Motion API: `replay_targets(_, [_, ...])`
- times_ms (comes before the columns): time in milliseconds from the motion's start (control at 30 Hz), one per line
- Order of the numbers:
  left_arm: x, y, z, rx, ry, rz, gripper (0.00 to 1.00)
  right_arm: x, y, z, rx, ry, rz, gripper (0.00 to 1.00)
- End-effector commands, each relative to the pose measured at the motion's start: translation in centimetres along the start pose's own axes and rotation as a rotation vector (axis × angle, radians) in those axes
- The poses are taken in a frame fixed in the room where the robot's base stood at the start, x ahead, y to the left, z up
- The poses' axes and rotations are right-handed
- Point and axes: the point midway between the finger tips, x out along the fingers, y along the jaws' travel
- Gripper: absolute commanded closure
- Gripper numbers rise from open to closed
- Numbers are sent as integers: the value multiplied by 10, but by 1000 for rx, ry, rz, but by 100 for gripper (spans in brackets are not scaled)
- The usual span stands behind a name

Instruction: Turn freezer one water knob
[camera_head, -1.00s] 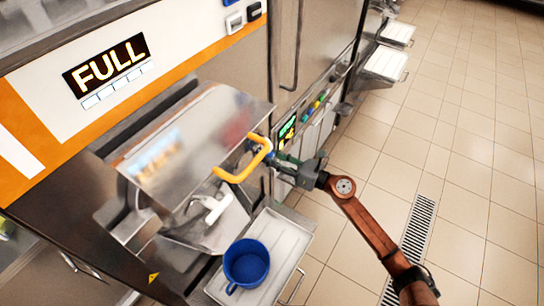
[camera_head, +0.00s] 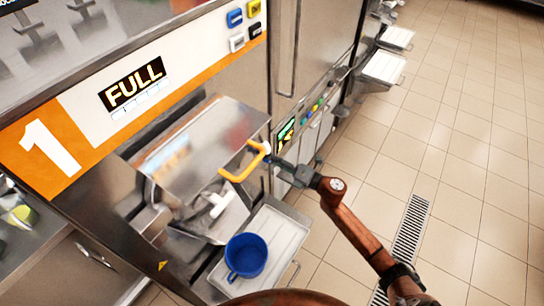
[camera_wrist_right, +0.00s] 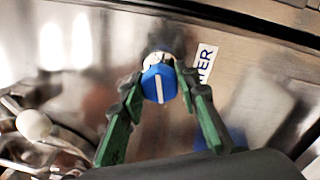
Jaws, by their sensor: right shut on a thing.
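Freezer one, marked with a white 1 (camera_head: 50,147) on an orange panel, stands at the left in the head view. The blue water knob (camera_wrist_right: 158,88), with a white line, sits on the steel front beside a label (camera_wrist_right: 205,64) reading "TER". My right gripper (camera_wrist_right: 159,76) has its green fingers shut on either side of the knob. The knob's white line is close to upright in the wrist view. In the head view my right gripper (camera_head: 275,160) reaches the machine beside the yellow handle (camera_head: 240,168), and the knob is largely hidden. My left gripper is not in view.
A blue pot (camera_head: 246,255) stands on a steel tray (camera_head: 279,232) below the dispenser. The yellow handle is close to my right gripper. Other freezers with trays line the wall farther back.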

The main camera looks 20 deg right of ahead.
Motion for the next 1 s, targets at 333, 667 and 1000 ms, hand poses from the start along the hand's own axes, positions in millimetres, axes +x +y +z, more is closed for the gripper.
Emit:
replay_targets(333, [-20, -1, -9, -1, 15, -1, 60, 0, 2, 3, 218, -15, 3, 95])
replay_targets(667, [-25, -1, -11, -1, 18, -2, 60, 0, 0, 3, 295, -19, 4, 95])
replay_targets(1000, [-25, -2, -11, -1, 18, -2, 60, 0, 0, 3, 301, -20, 4, 95])
